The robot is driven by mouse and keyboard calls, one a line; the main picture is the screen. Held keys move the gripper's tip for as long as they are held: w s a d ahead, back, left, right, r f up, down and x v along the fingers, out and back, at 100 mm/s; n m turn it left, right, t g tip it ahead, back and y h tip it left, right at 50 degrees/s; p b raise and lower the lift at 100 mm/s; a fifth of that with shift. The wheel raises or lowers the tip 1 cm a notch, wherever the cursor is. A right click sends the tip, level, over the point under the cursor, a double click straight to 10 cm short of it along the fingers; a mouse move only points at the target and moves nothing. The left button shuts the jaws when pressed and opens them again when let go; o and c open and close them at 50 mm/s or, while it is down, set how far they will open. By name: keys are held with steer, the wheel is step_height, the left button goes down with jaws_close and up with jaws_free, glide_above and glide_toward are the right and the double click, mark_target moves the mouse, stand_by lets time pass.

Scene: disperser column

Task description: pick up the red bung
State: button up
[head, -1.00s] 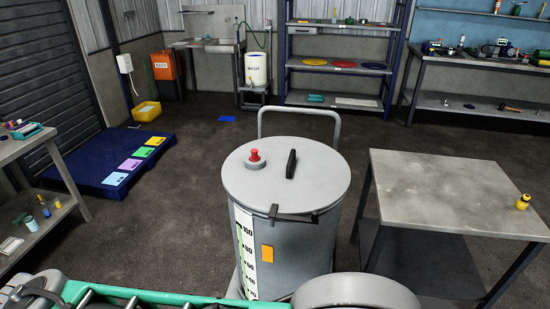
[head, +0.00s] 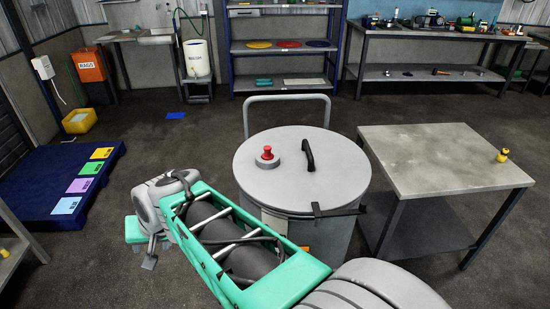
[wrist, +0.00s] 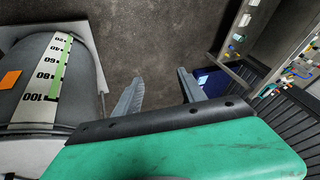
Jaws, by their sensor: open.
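The red bung (head: 267,153) stands upright in a grey collar on the round lid (head: 255,180) of a grey drum. It is left of the lid's black handle (head: 308,155). My gripper (head: 149,252) is left of the drum and lower than the lid, well apart from the bung. In the wrist view my gripper (wrist: 160,85) shows two grey fingers spread apart with nothing between them. The drum (wrist: 80,70) shows at the left of that view with its scale strip; the bung is not visible there.
A grey metal table (head: 450,165) stands close right of the drum, with a small yellow object (head: 502,155) on it. A hoop-shaped grey handle (head: 288,98) rises behind the drum. A blue pallet (head: 35,200) lies at the left. Dark floor is free between pallet and drum.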

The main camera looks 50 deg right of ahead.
steer(key=w+d+f+m+t+h+b, duration=0.1)
steer(key=w+d+m+t+b, duration=0.3)
steer(key=d+m, duration=0.65)
steer(key=w+d+m+t+h, duration=0.2)
steer(key=w+d+m, duration=0.45)
steer(key=d, duration=0.75)
steer(key=s+d+r+m+t+h+b, duration=0.1)
steer(key=s+d+m+h, duration=0.1)
steer(key=s+d+m, duration=0.35)
steer(key=s+d+r+m+t+h, duration=0.1)
steer(key=s+d+m+h, duration=0.15)
steer(key=d+m, duration=0.5)
steer(key=s+d+r+m+t+h+b, duration=0.1)
steer(key=s+d+m+t+h, duration=0.1)
steer(key=s+d+m, duration=0.5)
steer(key=n+b, duration=0.1)
steer(key=n, duration=0.1)
glide_toward(269, 154)
steer(key=shift+f+x, duration=0.2)
steer(key=shift+x, duration=0.75)
steer(key=x, duration=0.6)
steer(key=shift+w+d+r, duration=0.1)
steer(key=shift+w+r, duration=0.1)
steer(key=shift+w, duration=0.15)
steer(key=shift+w+d, duration=0.25)
steer(key=shift+w, duration=0.1)
